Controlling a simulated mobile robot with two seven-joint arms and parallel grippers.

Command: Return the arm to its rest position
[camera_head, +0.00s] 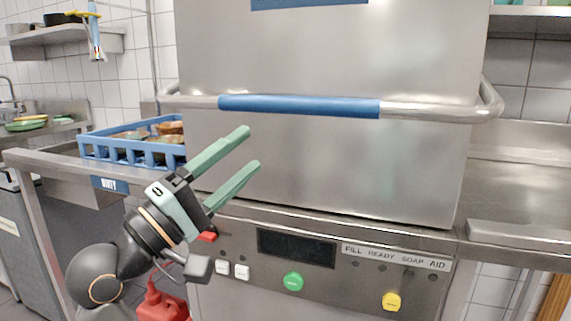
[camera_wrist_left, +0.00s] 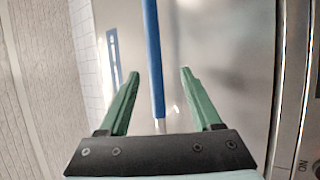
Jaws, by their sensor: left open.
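My left gripper (camera_head: 252,148) has two green fingers, spread apart with nothing between them. In the head view it is raised in front of the steel dishwasher hood (camera_head: 330,165), below the blue-sleeved handle bar (camera_head: 300,106). In the left wrist view the open fingers (camera_wrist_left: 158,88) point toward the hood, and the blue sleeve of the bar (camera_wrist_left: 153,60) shows between and beyond them. I cannot tell the exact gap to the hood. My right gripper is in neither view.
A blue rack (camera_head: 130,150) with dishes stands on the steel counter at left. The control panel (camera_head: 330,265) with green and yellow buttons is below the hood. A red canister (camera_head: 163,303) is low at left. The steel counter at right (camera_head: 520,195) is bare.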

